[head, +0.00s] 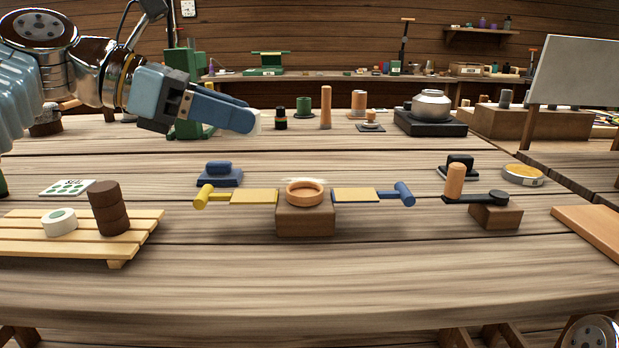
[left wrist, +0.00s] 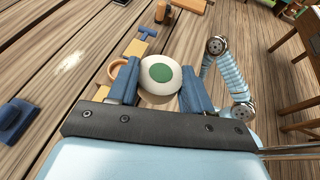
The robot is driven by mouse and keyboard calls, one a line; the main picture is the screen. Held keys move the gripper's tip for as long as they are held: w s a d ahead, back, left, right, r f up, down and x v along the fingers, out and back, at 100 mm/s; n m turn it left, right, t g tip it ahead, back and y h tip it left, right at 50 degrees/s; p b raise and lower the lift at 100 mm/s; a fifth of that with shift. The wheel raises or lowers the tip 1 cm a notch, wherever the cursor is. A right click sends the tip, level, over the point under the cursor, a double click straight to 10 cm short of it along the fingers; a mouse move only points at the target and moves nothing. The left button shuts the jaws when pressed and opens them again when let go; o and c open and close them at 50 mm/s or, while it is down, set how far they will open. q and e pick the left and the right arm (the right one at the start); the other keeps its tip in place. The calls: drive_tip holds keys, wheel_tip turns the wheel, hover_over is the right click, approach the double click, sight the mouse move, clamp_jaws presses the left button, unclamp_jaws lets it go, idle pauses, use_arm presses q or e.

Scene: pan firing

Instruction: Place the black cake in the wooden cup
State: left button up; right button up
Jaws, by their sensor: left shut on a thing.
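My left gripper (head: 245,122) is raised over the table, behind and left of the wooden cup, and is shut on a white round cake. In the left wrist view, this white cake (left wrist: 160,74) shows a green disc on top between the fingers (left wrist: 157,88). The black cakes (head: 108,208) stand as a dark brown stack on the slatted yellow tray (head: 30,245) at the left. The wooden cup (head: 305,198) is a ring on a wooden block (head: 306,222), partly hidden in the left wrist view (left wrist: 115,70).
Another white cake (head: 59,222) lies beside the dark stack. A yellow-handled paddle (head: 253,196) and a blue-handled paddle (head: 356,195) flank the cup. A blue block (head: 219,174) sits behind them. The front of the table is clear.

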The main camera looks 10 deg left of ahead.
use_arm(q)
drive_tip(key=w+d+f, duration=0.1)
drive_tip(key=w+f, duration=0.1)
drive_tip(key=w, duration=0.1)
drive_tip(key=w+d+f+b, duration=0.1)
drive_tip(key=w+d+f, duration=0.1)
drive_tip(key=w+f, duration=0.1)
drive_tip(key=w+d+f+b, duration=0.1)
drive_tip(key=w+f, duration=0.1)
drive_tip(key=w, duration=0.2)
drive_tip(key=shift+w+d+f, duration=0.2)
drive_tip(key=shift+w+f, duration=0.1)
drive_tip(key=shift+f, duration=0.05)
drive_tip(key=f, duration=0.1)
drive_tip(key=w+f+b, duration=0.1)
drive_tip(key=f, duration=0.1)
drive_tip(key=f+b, duration=0.1)
drive_tip(key=f, duration=0.1)
drive_tip(key=shift+w+d, duration=0.3)
use_arm(e)
drive_tip(key=f, duration=0.1)
drive_tip(key=d+f, duration=0.1)
drive_tip(key=f, duration=0.2)
drive_tip(key=shift+w+d+f, duration=0.1)
drive_tip(key=shift+w+d, duration=0.15)
use_arm(q)
drive_tip(key=shift+f, duration=0.1)
